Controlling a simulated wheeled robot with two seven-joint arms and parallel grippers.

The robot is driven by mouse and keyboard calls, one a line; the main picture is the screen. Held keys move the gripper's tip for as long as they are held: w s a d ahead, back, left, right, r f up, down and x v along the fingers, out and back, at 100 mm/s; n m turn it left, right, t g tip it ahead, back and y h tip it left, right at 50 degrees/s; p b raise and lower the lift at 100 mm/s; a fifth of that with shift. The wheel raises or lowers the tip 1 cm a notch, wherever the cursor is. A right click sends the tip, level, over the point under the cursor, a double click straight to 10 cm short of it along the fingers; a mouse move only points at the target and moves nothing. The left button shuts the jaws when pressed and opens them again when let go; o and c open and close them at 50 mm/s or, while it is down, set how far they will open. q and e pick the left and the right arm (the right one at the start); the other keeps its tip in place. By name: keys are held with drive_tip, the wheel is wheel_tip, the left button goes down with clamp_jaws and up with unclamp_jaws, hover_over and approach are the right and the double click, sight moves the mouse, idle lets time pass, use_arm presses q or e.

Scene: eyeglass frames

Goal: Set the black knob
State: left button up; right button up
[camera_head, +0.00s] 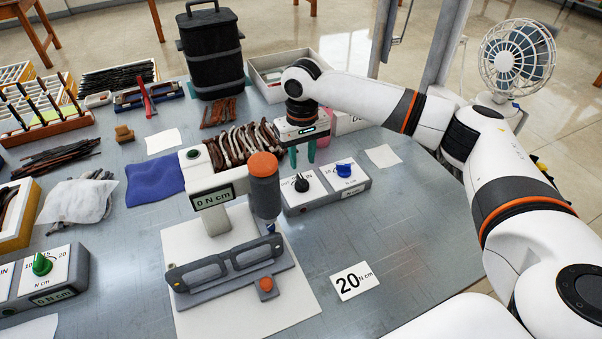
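The black knob (301,184) sits on a white dial plate on the left half of a grey control box (325,198). A blue knob (344,170) is on the right half of the same box. My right gripper (302,156) points down just above and behind the black knob, apart from it. Its two teal fingertips are spread with nothing between them. My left gripper is not in view.
A screwdriver station with an orange-topped grey cylinder (264,190) and a 0 N cm display (213,197) stands left of the box, over eyeglass frames in a fixture (232,264). A green knob (41,264) is far left. The table right of the box is mostly clear.

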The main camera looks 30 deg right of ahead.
sight(301, 178)
drive_tip(key=f, duration=0.5)
drive_tip(key=shift+w, duration=0.2)
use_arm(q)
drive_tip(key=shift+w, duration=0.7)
use_arm(e)
drive_tip(key=shift+f, duration=0.8)
drive_tip(key=shift+c, duration=0.2)
clamp_jaws()
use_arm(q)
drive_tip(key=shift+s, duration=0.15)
use_arm(e)
drive_tip(key=shift+r, duration=0.1)
